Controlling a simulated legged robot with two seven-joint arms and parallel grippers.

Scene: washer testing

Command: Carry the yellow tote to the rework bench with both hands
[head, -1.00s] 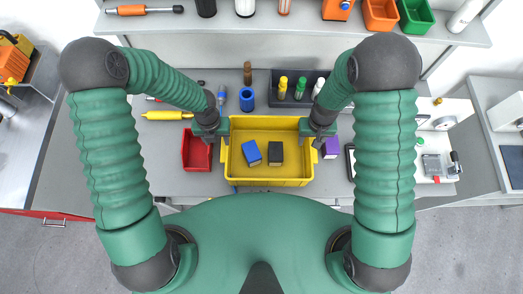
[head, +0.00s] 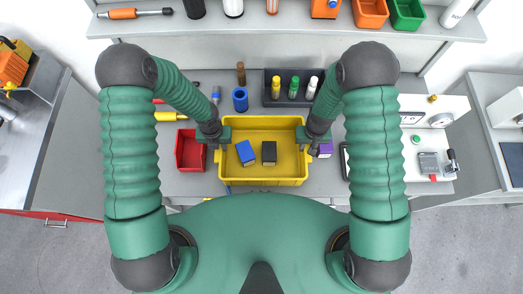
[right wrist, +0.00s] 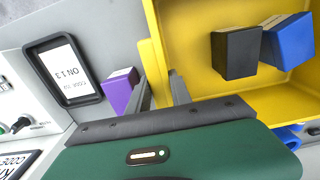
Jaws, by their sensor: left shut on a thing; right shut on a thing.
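The yellow tote (head: 241,181) is at the front of the grey workbench, in the middle of the head view. It holds a blue box (head: 245,152) and a black box (head: 269,153). My left gripper (head: 218,148) is shut on the tote's left wall. My right gripper (head: 309,146) is shut on its right wall. In the right wrist view the fingers (right wrist: 160,92) straddle the yellow wall (right wrist: 156,60). The tote looks level; I cannot tell whether its base touches the bench. No label shows which surface is the rework bench.
A red bin (head: 181,165) lies close left of the tote; a purple box (head: 325,150) is close right. Behind stand a blue cylinder (head: 240,103) and a dark tray (head: 270,99) of bottles. Other tables stand left (head: 50,150) and right (head: 480,95).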

